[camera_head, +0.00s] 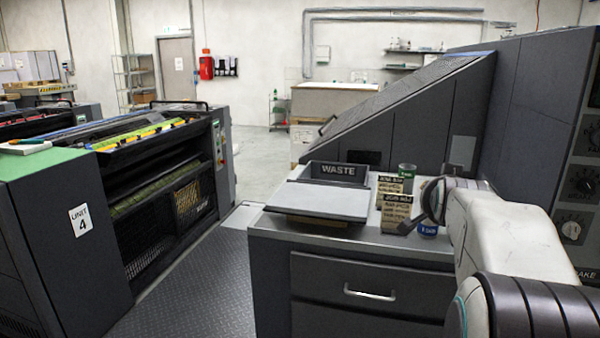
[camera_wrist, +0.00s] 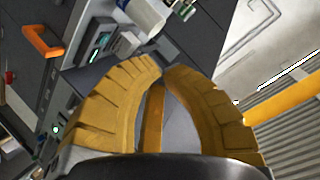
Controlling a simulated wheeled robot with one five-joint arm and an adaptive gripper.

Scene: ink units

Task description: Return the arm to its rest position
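My white arm (camera_head: 510,235) reaches in from the right side of the head view, over the right end of the grey counter. Its dark end, my gripper (camera_head: 432,205), is above and partly in front of a blue-labelled can (camera_head: 428,230); its fingers are not clear there. In the wrist view the two ribbed yellow fingers of my gripper (camera_wrist: 161,70) curve in until their tips nearly meet. Nothing is seen held between the tips. A yellow-brown strip shows in the gap behind them; I cannot tell what it is.
The counter (camera_head: 265,222) holds a WASTE bin (camera_head: 338,173), a flat grey plate (camera_head: 318,201), job cards (camera_head: 397,212) and a green-topped can (camera_head: 407,171). A tall dark console (camera_head: 520,110) stands close on the right. Press unit 4 (camera_head: 60,255) is at left, beyond a floor plate.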

